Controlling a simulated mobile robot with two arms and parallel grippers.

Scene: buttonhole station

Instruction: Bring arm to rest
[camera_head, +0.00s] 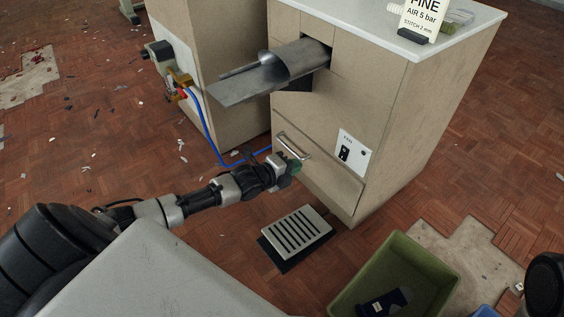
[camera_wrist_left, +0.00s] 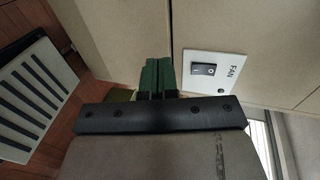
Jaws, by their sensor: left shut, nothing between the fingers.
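My left arm reaches in from the left in the head view. Its gripper (camera_head: 294,168) is in front of the cabinet's lower drawer, close to the metal bar handle (camera_head: 293,146); I cannot tell whether it touches. In the left wrist view the green fingertips of my left gripper (camera_wrist_left: 158,75) are together, with nothing between them. They point toward the beige cabinet front, left of the FAN switch plate (camera_wrist_left: 215,74). The FAN plate also shows in the head view (camera_head: 352,153). A dark rounded part at the lower right edge of the head view may be mine; my right gripper does not show.
A slatted pedal (camera_head: 297,231) lies on the floor below the drawer. A green bin (camera_head: 431,267) with a dark item stands at the lower right. A metal chute (camera_head: 270,75) sticks out of the cabinet. A blue hose (camera_head: 205,128) runs behind my arm. Debris litters the floor.

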